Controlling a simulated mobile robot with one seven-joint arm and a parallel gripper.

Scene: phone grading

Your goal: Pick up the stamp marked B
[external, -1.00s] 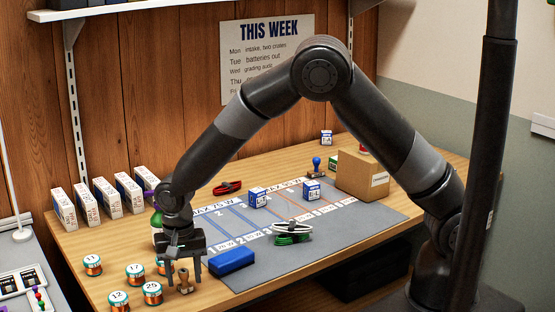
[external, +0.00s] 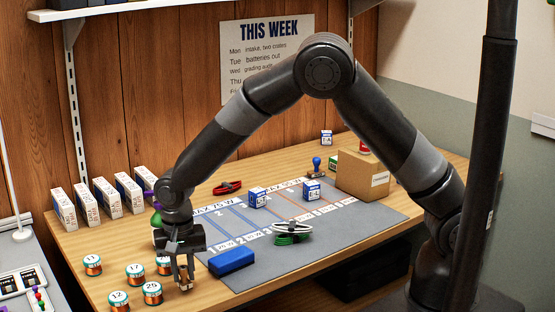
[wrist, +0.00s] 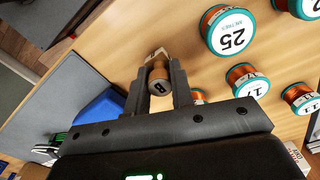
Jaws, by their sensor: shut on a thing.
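In the external view my gripper (external: 184,272) is low over the near left part of the table, beside the wire spools. The stamp (external: 185,286) is mostly hidden by the fingers there. I cannot tell whether its base touches the table.
Wire spools stand close to the left, among them 25 (external: 152,293), 12 (external: 119,300) and 17 (external: 135,274). A blue block (external: 232,261) lies to the right on the grey mat (external: 330,240). A blue-handled stamp (external: 316,166) stands farther back. The table's front edge is near.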

